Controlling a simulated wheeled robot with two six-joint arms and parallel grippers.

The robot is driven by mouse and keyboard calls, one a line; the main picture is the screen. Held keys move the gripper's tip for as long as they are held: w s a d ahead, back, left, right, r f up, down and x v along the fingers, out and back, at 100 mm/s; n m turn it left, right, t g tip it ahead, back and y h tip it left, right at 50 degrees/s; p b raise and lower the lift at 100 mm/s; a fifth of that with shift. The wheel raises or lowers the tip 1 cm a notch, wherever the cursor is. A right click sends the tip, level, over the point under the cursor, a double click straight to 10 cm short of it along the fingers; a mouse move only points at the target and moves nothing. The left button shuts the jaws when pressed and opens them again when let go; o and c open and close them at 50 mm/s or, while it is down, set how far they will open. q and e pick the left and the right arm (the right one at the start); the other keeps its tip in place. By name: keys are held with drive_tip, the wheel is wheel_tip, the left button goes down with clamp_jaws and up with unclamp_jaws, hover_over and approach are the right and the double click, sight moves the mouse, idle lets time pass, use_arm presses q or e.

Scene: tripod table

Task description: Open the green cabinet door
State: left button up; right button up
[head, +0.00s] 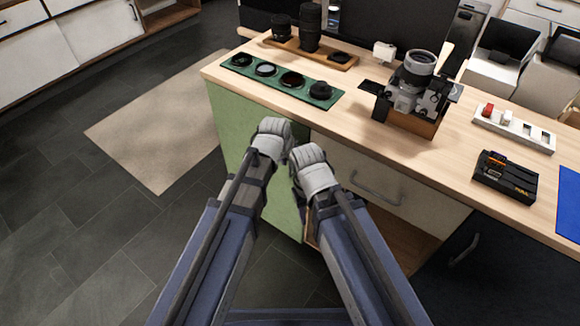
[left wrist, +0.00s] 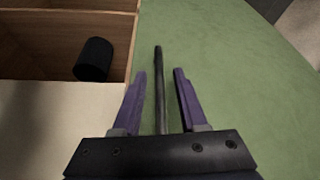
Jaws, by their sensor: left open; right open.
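The green cabinet door (head: 232,125) is at the left end of the wooden table's front in the head view, partly hidden by my arms. It also fills much of the left wrist view (left wrist: 225,75). A thin dark bar handle (left wrist: 159,80) stands against the green. My left gripper (left wrist: 160,72) is open, with one purple finger on each side of the handle; I see no finger touching it. In the head view its fingers are hidden behind its wrist. My right gripper (head: 299,190) is open beside the left wrist, in front of the cabinet, its fingers mostly hidden.
A pale drawer (head: 385,190) with a bar handle and an open wooden shelf (head: 375,243) are right of the door. A black cylinder (left wrist: 94,60) lies in a wooden compartment. A camera (head: 411,90) and a green lens mat (head: 268,84) are on the table. Floor at left is clear.

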use_arm(q)
clamp_jaws()
idle(0.3)
idle(1.1)
